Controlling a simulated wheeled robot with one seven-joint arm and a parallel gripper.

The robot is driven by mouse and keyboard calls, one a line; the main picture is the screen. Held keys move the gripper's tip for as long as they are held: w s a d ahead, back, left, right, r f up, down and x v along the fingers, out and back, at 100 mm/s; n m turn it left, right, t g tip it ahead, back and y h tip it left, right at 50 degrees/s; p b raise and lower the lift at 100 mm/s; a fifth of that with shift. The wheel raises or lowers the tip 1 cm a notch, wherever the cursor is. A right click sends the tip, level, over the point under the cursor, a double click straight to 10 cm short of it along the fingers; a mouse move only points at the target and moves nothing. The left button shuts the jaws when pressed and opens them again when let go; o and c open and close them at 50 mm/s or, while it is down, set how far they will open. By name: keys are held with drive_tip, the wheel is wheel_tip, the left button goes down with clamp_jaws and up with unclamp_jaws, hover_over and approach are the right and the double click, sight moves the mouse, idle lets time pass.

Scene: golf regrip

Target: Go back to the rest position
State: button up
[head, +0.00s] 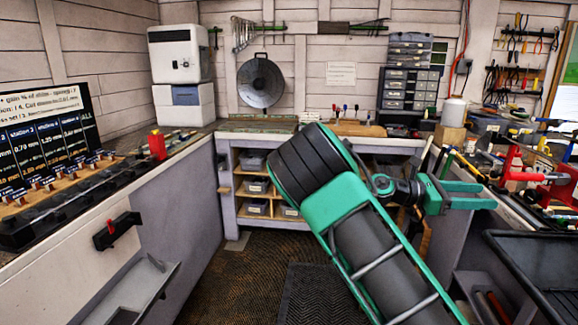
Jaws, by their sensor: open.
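My gripper (484,194) is at the right of the head view, at the end of my green and black arm (345,215). Its two green fingers point to the right and stand apart, with nothing seen between them. It is in front of the right-hand workbench in this view, and I cannot tell whether it is above the bench edge or short of it. My arm hides part of the back bench and floor.
A red vise (522,168) stands among tools on the right bench, near a black tray (535,262). The left bench (100,235) carries a dark sign board (45,135) and a red object (157,145). Bare floor (240,285) shows between the benches.

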sight(526, 196)
drive_tip(key=x, duration=1.1)
drive_tip(key=shift+s, duration=0.3)
drive_tip(key=m, duration=0.5)
drive_tip(key=shift+w+r, duration=0.1)
drive_tip(key=shift+w, duration=0.05)
drive_tip(key=m, duration=0.6)
drive_tip(key=shift+r, duration=0.1)
drive_tip(key=m, duration=0.5)
drive_tip(key=shift+w+r+m, duration=0.1)
drive_tip(key=shift+m, duration=0.2)
drive_tip(key=m, duration=0.5)
